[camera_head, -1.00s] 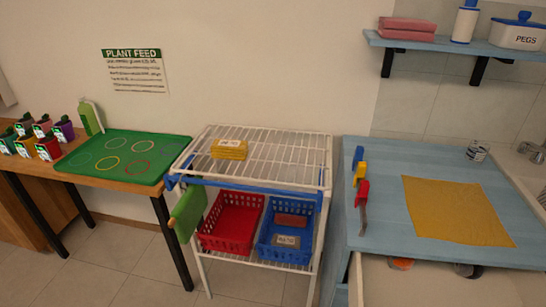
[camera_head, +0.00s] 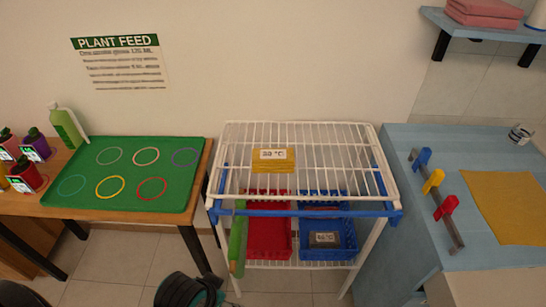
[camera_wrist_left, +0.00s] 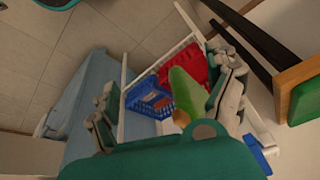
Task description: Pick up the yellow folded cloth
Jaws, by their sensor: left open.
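The yellow folded cloth (camera_head: 273,165) lies on the white wire top shelf of the rack, left of its middle. A white label reading 30 °C faces front. My left gripper (camera_wrist_left: 167,95) is open in the left wrist view, its fingers wide apart. The rack's baskets show beyond it, and I cannot make out the folded cloth there for certain. In the head view only a dark and teal part of my left arm shows at the bottom edge, low in front of the rack and apart from the cloth. My right gripper is not in view.
Below are a red basket (camera_head: 268,225) and a blue basket (camera_head: 340,238). A flat yellow cloth (camera_head: 510,205) lies on the blue counter. A green mat (camera_head: 125,175) is left.

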